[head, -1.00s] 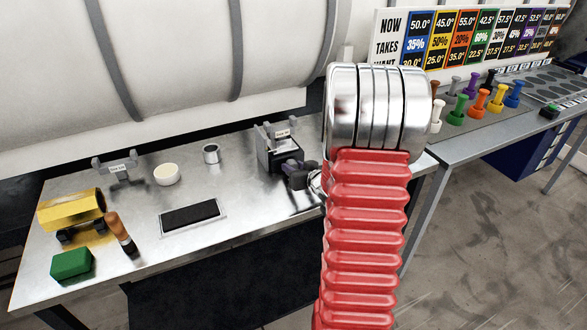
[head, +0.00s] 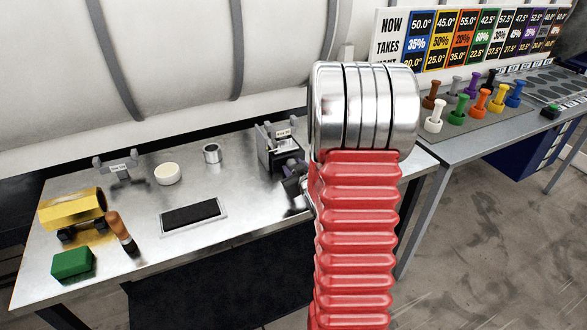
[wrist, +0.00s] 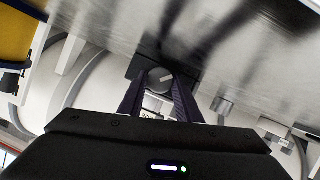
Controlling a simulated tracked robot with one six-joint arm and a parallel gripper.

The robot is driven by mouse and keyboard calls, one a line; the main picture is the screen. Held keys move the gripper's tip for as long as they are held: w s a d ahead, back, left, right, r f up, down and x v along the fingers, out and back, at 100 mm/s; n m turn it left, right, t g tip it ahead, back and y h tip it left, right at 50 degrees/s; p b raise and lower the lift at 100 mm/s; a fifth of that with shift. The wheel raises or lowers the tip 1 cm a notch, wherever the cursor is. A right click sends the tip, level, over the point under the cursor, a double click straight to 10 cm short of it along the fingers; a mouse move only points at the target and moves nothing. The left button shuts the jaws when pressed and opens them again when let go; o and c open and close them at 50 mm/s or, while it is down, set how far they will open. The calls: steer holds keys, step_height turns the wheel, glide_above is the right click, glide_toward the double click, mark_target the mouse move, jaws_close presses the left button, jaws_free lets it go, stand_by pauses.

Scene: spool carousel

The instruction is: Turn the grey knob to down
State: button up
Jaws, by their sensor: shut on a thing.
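The grey knob (wrist: 160,77) is a round disc with a pale mark line, on a dark block, in the wrist view. The two dark purple fingers of my gripper (wrist: 159,84) reach up to it from both sides and are shut on it. In the head view a dark device (head: 268,150) with a small label stands at the back of the bench, and my gripper (head: 291,171) is at its right front, mostly hidden behind my red arm. The knob itself is hidden in the head view. I cannot read its exact setting.
The metal bench (head: 130,210) holds a yellow roll (head: 72,208), a green block (head: 72,263), a brown-handled brush (head: 122,233), a dark pad (head: 192,216), a white bowl (head: 167,174) and a metal cup (head: 211,153). Coloured spools (head: 475,104) stand on the right bench. A large white drum hangs behind.

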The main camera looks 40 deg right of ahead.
steer(key=shift+a, duration=0.1)
steer(key=o, duration=1.1)
